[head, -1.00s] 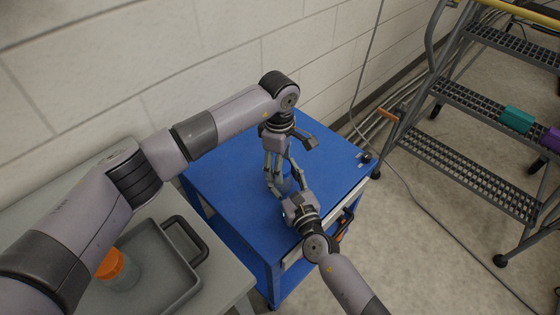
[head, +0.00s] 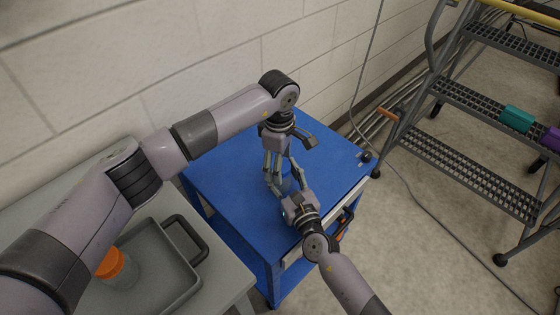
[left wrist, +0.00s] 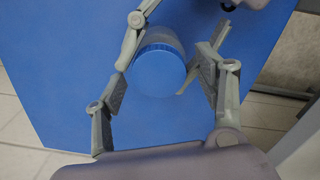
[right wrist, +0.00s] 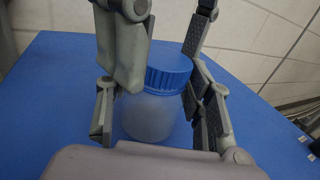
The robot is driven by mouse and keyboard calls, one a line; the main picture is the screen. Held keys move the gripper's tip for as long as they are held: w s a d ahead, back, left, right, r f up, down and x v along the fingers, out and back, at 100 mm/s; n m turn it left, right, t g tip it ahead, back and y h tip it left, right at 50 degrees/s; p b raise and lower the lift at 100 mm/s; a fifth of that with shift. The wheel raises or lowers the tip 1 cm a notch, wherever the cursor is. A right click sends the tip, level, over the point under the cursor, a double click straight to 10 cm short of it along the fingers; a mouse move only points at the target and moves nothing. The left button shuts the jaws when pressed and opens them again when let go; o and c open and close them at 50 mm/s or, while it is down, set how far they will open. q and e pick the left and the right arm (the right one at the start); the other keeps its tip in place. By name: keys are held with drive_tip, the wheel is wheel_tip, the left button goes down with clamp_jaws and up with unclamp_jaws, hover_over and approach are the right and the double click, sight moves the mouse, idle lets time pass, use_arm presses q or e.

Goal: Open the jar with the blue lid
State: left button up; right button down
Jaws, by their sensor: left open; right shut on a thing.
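The jar (right wrist: 150,118) stands upright on the blue cart top, with its blue lid (right wrist: 168,68) on. It has a cloudy, pale body. In the left wrist view the lid (left wrist: 158,72) is seen from above. My right gripper (right wrist: 160,112) is shut on the jar body, with one finger on each side. My left gripper (left wrist: 160,82) is open above the jar. Its fingers are on either side of the lid, with a visible gap. In the head view both grippers mostly hide the jar; the right gripper (head: 287,190) is in front.
The blue cart (head: 235,215) has free room around the jar. A grey table at the lower left holds a grey tray (head: 188,290) and an orange-lidded jar (head: 117,270). A wall stands behind. A step ladder (head: 455,165) stands at the right.

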drive_tip(key=shift+s+f, duration=0.1)
drive_tip(key=shift+f, duration=0.25)
use_arm(q)
wheel_tip(320, 180, up, 8)
drive_tip(key=shift+f, duration=0.2)
drive_tip(key=shift+c, duration=0.4)
drive_tip(key=shift+f, duration=3.85)
drive_tip(key=c, duration=1.2)
drive_tip(key=o, duration=1.3)
